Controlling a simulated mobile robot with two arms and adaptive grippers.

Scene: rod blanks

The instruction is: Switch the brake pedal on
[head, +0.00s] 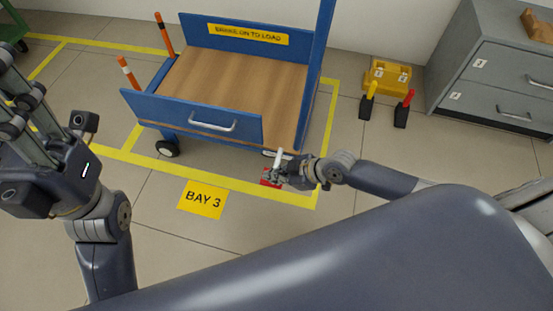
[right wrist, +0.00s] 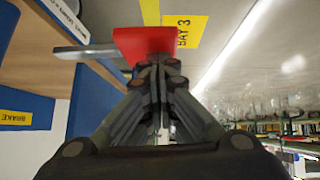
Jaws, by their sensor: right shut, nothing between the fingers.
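The red brake pedal (head: 266,180) is at the near right corner of the blue trolley (head: 190,112), low over the floor. In the right wrist view the pedal (right wrist: 142,42) is a red plate just beyond my fingertips, with a grey metal bar beside it. My right gripper (head: 274,178) is shut and empty, at the pedal. In the right wrist view the fingertips (right wrist: 157,66) overlap the pedal's lower edge; I cannot tell whether they touch. The pedal's position is unclear. My left gripper is at the left edge, its fingertips not clearly visible.
The trolley has a wooden deck and a yellow brake sign (head: 248,34). Orange posts (head: 128,73) stand at its left. A yellow "BAY 3" sign (head: 203,199) lies on the floor. A yellow box (head: 388,77) and grey drawers (head: 500,80) are at the right.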

